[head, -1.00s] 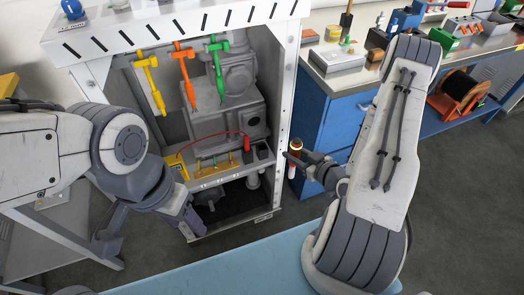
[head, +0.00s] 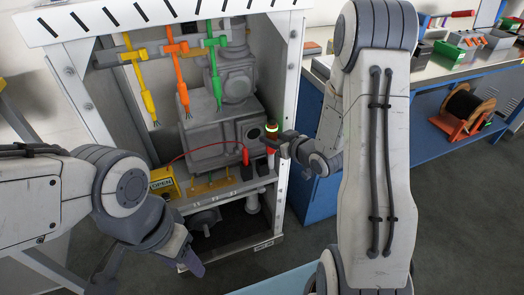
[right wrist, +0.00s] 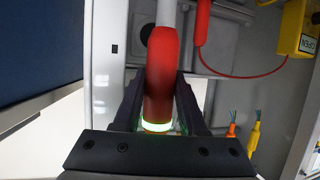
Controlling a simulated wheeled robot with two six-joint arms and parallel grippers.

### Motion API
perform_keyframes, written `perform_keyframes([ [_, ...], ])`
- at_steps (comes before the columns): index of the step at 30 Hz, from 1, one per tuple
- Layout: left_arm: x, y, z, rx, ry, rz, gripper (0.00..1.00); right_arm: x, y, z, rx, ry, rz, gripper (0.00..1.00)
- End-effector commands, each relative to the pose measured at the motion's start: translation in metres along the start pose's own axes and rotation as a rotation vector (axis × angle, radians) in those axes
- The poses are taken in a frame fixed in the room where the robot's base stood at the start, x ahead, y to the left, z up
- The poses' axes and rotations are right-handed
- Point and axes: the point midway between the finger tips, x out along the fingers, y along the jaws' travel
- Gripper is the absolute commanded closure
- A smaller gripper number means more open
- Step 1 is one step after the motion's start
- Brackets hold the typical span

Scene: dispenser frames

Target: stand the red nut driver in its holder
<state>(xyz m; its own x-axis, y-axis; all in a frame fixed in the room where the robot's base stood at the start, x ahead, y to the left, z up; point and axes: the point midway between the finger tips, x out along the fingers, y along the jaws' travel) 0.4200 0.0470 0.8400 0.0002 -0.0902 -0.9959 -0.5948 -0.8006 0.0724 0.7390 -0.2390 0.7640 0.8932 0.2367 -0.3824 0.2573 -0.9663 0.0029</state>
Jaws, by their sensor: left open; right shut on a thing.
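My right gripper (head: 274,141) is shut on the red nut driver (head: 271,131), in front of the right side of the open cabinet. In the right wrist view, the red handle (right wrist: 162,75) stands between the two fingers of the gripper (right wrist: 158,105). A pale shaft extends from its far end, and a glowing whitish-green ring circles its near end. My left gripper (head: 193,262) is open and empty at the lower left, in front of the cabinet. I cannot clearly make out the nut driver's holder; small dark blocks sit on the cabinet shelf close behind the right gripper.
The white cabinet frame (head: 292,110) has a post just right of my right gripper. A red probe (head: 245,156) with a red lead joins a yellow box (head: 163,184). A blue workbench stands at right.

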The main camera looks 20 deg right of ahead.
Motion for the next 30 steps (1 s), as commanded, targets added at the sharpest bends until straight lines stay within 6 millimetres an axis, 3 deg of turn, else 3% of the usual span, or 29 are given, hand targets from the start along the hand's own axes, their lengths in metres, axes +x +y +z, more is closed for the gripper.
perform_keyframes([
  [7,-0.002,0.0,0.0,0.0,-0.001,0.0,0.46,0.049,0.0,-0.022,-0.002,0.004,-0.001,1.0],
  [10,0.004,0.0,0.001,0.0,-0.001,0.0,0.46,0.054,0.0,0.0,0.003,-0.003,0.0,1.0],
  [17,0.007,-0.001,0.001,0.0,-0.001,0.0,0.46,0.061,0.001,0.014,0.0,0.001,0.002,1.0],
  [24,0.014,-0.001,0.001,0.0,-0.001,0.0,0.46,0.072,0.0,0.043,0.002,-0.001,0.001,1.0],
  [30,0.014,-0.001,0.001,0.0,-0.001,0.0,0.46,0.073,0.001,0.044,-0.001,0.003,0.002,1.0],
])
